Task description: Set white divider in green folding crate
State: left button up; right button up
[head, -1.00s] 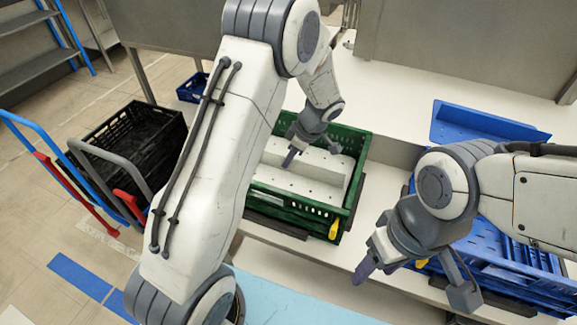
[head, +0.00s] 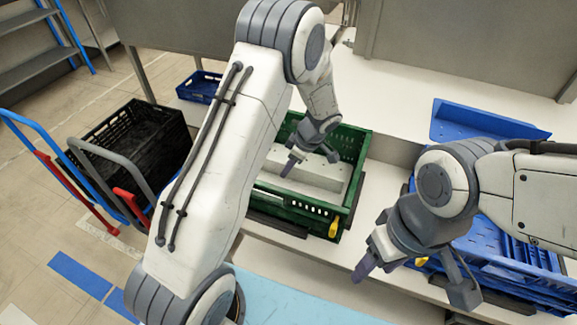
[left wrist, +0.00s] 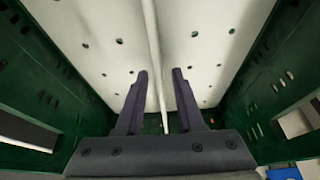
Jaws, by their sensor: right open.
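The green folding crate (head: 345,197) stands open on the white surface in the middle of the head view. The white divider (left wrist: 152,40) shows in the left wrist view as a thin upright edge inside the crate, with white perforated surfaces on both sides. My left gripper (head: 289,166) is down inside the crate. In the left wrist view its dark fingers (left wrist: 159,88) are apart, one on each side of the divider's edge, with gaps visible. My right gripper (head: 374,264) is open and empty, to the right of the crate and in front of the blue crate.
A blue crate (head: 525,262) stands at the right, partly behind my right arm. A blue panel (head: 480,122) lies behind it. A black crate (head: 140,140) sits at the left near blue and red cart handles. A small blue crate (head: 198,86) is farther back.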

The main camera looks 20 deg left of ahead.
pick_arm(q)
jog(key=shift+d+r, duration=0.1)
jog(key=shift+r, duration=0.25)
jog(key=b+v, duration=0.1)
jog(key=v, duration=1)
jog(key=s+d+r+m+h, duration=0.1)
jog(key=s+d+r+m, duration=0.1)
jog(key=s+d+m, duration=0.3)
jog(key=s+d+r+m+h, duration=0.1)
jog(key=s+d+r+m, duration=0.25)
jog(key=s+m, duration=0.35)
jog(key=s+d+m+h, duration=0.3)
jog(key=s+m, duration=1)
jog(key=s, duration=0.4)
jog(key=shift+f, duration=0.3)
